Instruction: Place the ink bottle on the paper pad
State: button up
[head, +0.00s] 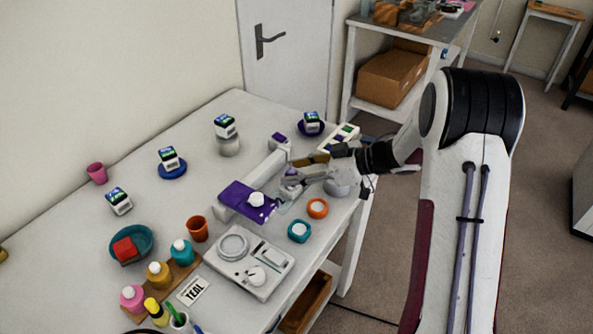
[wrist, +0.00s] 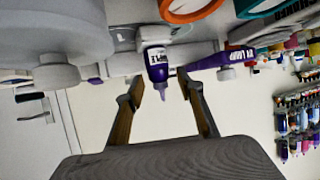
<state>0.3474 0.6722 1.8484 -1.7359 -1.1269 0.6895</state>
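A small purple ink bottle (wrist: 158,66) with a white label and a tapered purple nozzle shows in the wrist view. Its nozzle points toward the space between my gripper's fingertips (wrist: 161,92), with a gap on both sides. My gripper is open and does not touch it. In the head view my gripper (head: 298,170) is over the table's right part, and the ink bottle (head: 291,181) is partly hidden by the fingers. I cannot make out the paper pad with certainty; a flat white card marked TEAL (head: 193,290) lies near the front edge.
A purple piece with a white cap (head: 240,196) lies left of my gripper. A grey device (head: 270,270), an orange ring (head: 317,208) and a teal ring (head: 299,231) are near the front edge. Several coloured bottles (head: 158,274) stand at left.

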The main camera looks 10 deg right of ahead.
jog(key=shift+r, duration=0.1)
jog(key=shift+r, duration=0.1)
jog(key=v, duration=1.2)
dwell(0.6)
